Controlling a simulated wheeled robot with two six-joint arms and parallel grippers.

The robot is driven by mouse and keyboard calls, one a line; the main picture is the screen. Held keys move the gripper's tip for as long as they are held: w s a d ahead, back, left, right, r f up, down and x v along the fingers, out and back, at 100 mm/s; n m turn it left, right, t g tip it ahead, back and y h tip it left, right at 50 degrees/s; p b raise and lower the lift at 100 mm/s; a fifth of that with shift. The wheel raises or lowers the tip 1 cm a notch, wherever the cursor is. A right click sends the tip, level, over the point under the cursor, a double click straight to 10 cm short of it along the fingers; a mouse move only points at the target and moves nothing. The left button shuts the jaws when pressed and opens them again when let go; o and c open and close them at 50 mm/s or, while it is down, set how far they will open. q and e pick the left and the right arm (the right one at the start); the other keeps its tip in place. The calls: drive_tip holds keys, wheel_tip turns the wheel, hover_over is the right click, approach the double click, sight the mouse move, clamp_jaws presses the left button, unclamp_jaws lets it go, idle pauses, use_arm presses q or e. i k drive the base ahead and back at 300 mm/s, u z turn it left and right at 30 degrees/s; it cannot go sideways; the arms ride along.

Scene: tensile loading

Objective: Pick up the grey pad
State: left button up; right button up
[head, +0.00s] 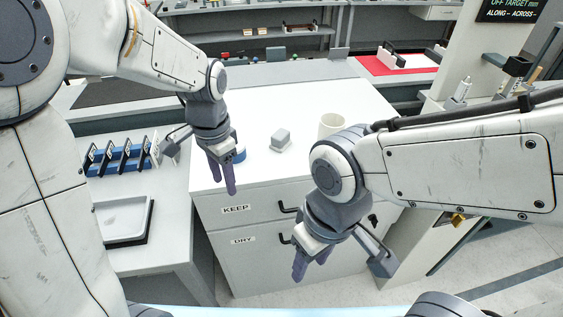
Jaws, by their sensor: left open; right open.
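A small grey pad (281,138) lies on the white top of the drawer cabinet (262,173), near the middle. It is a rounded block, apart from both grippers. My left gripper (230,190) hangs in front of the cabinet's front left edge, left of and nearer than the pad, open and empty. My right gripper (300,272) is in front of the lower drawer, well below and nearer than the pad, open and empty.
A white cup (331,124) stands right of the pad, partly behind my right arm. A blue round object (240,155) is partly hidden by my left gripper. Drawers labelled KEEP (236,209) and DRY (243,240) have black handles. A blue rack (118,160) and a tray (126,219) stand at left.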

sight(280, 140)
drive_tip(key=k, duration=0.7)
drive_tip(key=z, duration=1.05)
drive_tip(key=i, duration=1.35)
drive_tip(key=u, duration=0.8)
drive_tip(key=i, duration=0.6)
drive_tip(key=u, duration=0.65)
